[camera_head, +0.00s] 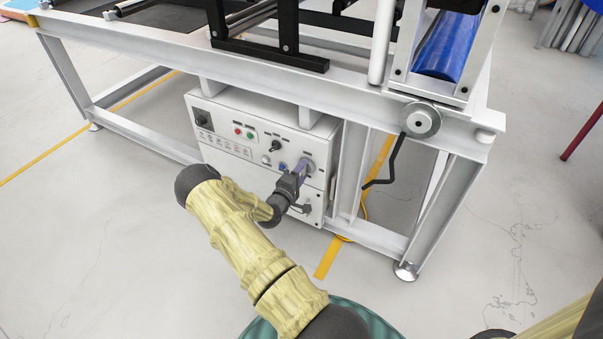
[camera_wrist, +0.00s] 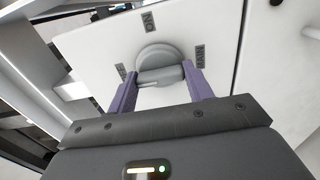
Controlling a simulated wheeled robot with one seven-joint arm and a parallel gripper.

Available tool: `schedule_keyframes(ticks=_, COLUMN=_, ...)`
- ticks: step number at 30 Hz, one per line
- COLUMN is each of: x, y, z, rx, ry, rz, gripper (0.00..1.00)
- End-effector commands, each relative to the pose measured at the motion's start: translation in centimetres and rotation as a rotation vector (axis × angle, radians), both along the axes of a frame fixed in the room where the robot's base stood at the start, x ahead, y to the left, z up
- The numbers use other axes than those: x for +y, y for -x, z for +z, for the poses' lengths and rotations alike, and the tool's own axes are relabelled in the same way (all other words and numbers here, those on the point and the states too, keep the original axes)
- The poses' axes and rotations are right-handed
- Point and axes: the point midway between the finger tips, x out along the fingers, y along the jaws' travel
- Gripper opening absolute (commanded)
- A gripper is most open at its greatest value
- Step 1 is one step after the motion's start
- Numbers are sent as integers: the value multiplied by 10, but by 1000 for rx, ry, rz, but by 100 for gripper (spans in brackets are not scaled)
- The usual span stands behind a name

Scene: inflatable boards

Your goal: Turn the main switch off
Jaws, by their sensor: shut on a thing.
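The main switch (camera_wrist: 160,62) is a grey round rotary knob with a raised grip bar, on a white panel. Labels around it read ON above, MAIN at right and a small one, hard to read, at left. The bar lies nearly level in the wrist view, slightly tilted. My gripper (camera_wrist: 160,84) has its two purple fingers on either end of the bar, shut on it. In the head view my gripper (camera_head: 301,170) is at the right side of the white control box (camera_head: 228,152) and hides most of the switch.
The box hangs under a white-framed machine table (camera_head: 150,47). It also bears a red and a green button (camera_head: 250,134) and a black knob (camera_head: 275,146). A crank handle (camera_head: 393,160) hangs to the right. Open floor lies in front.

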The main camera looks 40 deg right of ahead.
Motion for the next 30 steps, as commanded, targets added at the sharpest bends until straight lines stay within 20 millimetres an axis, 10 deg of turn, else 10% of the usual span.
schedule_keyframes(ticks=14, x=1, y=-1, z=-1, rx=18, ry=5, rz=4, gripper=28)
schedule_keyframes(ticks=15, x=1, y=-1, z=-1, rx=18, ry=5, rz=4, gripper=59)
schedule_keyframes(ticks=17, x=1, y=-1, z=-1, rx=17, ry=5, rz=4, gripper=70)
schedule_keyframes(ticks=30, x=8, y=2, z=0, rx=16, ry=5, rz=2, gripper=73)
